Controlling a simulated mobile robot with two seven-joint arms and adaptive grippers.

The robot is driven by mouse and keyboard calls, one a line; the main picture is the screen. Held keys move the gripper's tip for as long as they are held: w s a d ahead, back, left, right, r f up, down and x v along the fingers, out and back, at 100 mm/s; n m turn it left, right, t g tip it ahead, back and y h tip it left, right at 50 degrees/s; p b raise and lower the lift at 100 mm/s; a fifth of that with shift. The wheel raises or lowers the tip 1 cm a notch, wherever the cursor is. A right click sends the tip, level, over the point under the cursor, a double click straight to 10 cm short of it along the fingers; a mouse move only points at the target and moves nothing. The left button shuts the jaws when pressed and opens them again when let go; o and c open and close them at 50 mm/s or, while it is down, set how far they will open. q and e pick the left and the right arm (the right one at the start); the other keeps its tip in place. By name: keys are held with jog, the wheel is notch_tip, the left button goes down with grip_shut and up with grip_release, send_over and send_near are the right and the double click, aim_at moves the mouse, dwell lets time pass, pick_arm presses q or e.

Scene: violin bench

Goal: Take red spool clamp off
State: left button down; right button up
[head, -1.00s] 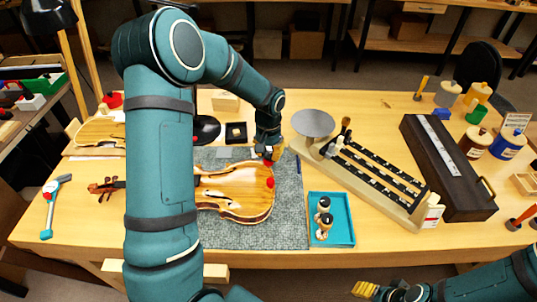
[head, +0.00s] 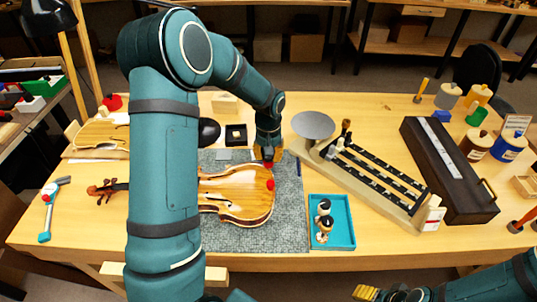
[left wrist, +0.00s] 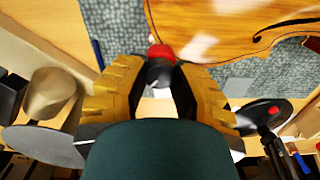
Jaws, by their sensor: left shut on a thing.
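The violin body (head: 240,190) lies on a grey mat (head: 290,222). My left gripper (head: 267,156) is at its upper right edge, shut on a red spool clamp (head: 268,165). In the left wrist view the clamp's red end (left wrist: 160,52) shows between the yellow fingertips, against the edge of the violin (left wrist: 215,25). I cannot tell whether it still grips the edge. Another red spool (head: 270,184) sits on the violin's right edge. My right gripper (head: 366,292) is low at the bottom, apart from everything; its jaw opening is unclear.
A teal tray (head: 344,215) holding dark-and-pale spool clamps (head: 324,222) stands right of the mat. A black dish (head: 209,131) lies behind the violin. Bare table shows in front of the scale.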

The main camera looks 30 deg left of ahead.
pick_arm(q)
jog(key=c, duration=0.7)
grip_release()
notch_tip(320, 180, up, 12)
